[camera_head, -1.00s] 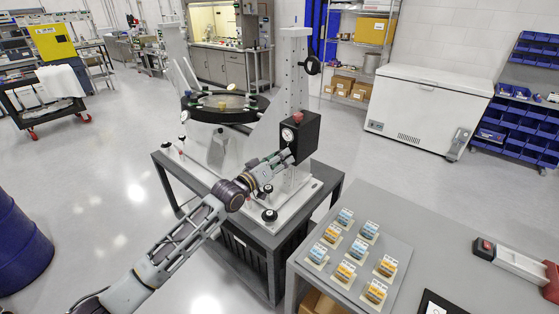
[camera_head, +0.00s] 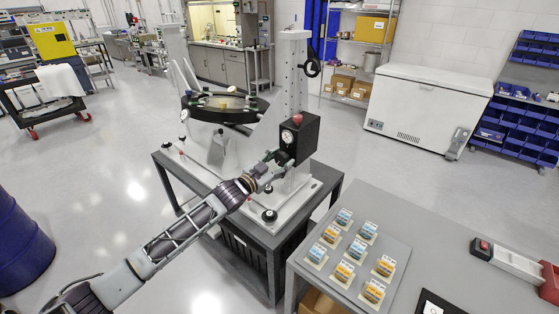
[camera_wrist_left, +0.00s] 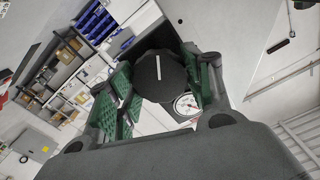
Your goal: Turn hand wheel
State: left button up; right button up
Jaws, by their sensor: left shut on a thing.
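A white upright fixture (camera_head: 295,75) stands on a grey cart, with a black box (camera_head: 306,138) on its column carrying a round dial gauge (camera_head: 287,136) and a red top piece. My left gripper (camera_head: 276,158) is at the lower left of this box. In the left wrist view, its green-padded fingers (camera_wrist_left: 160,78) are shut on a black round knob (camera_wrist_left: 155,82) with a white line. The dial gauge (camera_wrist_left: 187,104) shows just beside the knob there. A black wheel (camera_head: 313,68) sits higher on the column, apart from the gripper. My right gripper is not in view.
A round black-rimmed mirror frame (camera_head: 225,108) is held left of the column. A grey table (camera_head: 440,235) at the front right bears several small labelled blocks. A white chest freezer (camera_head: 425,105) stands behind. Open floor lies to the left.

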pick_arm(q)
jog(key=m, duration=0.3)
jog(key=shift+f+m+p, duration=0.15)
jog(key=shift+m+p, duration=0.15)
jog(key=shift+m, duration=0.1)
jog(key=m, duration=0.4)
jog(key=shift+p, duration=0.3)
jog(key=m, duration=0.5)
jog(key=m+p, duration=0.1)
jog(key=m, duration=0.3)
jog(key=shift+m, duration=0.3)
jog(key=m, duration=0.3)
jog(key=shift+p, duration=0.3)
jog(key=m+p, duration=0.1)
jog(key=m, duration=0.4)
jog(key=m+p, duration=0.1)
jog(key=m, duration=0.3)
jog(key=shift+m, duration=0.3)
jog(key=shift+m+p, duration=0.3)
jog(key=shift+m, duration=1.3)
